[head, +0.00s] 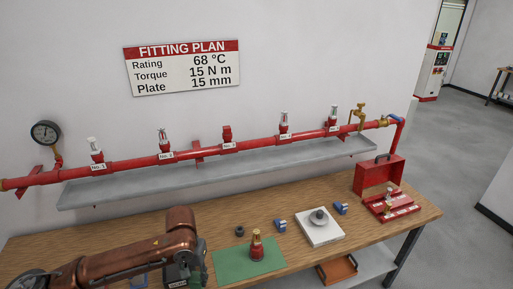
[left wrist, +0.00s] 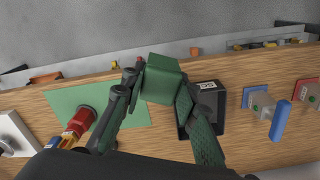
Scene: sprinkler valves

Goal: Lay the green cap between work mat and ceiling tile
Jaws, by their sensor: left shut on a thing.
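My left gripper (left wrist: 160,88) is shut on the green cap (left wrist: 163,80), a dark green blocky piece held between its fingers above the table. In the head view my left arm comes in from the left, and its gripper end is low in the picture, left of the work mat. The green work mat (head: 228,266) lies flat on the wooden table; it also shows in the left wrist view (left wrist: 72,98). The white ceiling tile (head: 329,237) lies to its right with a grey round part (head: 319,216) on it. My right gripper is not in view.
A dark ring (head: 239,231) and blue pieces (head: 280,226) (head: 340,208) lie behind. A narrow strip of bare wood separates mat and tile. A red case (head: 378,175) stands at right; a red pipe (head: 255,145) runs behind.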

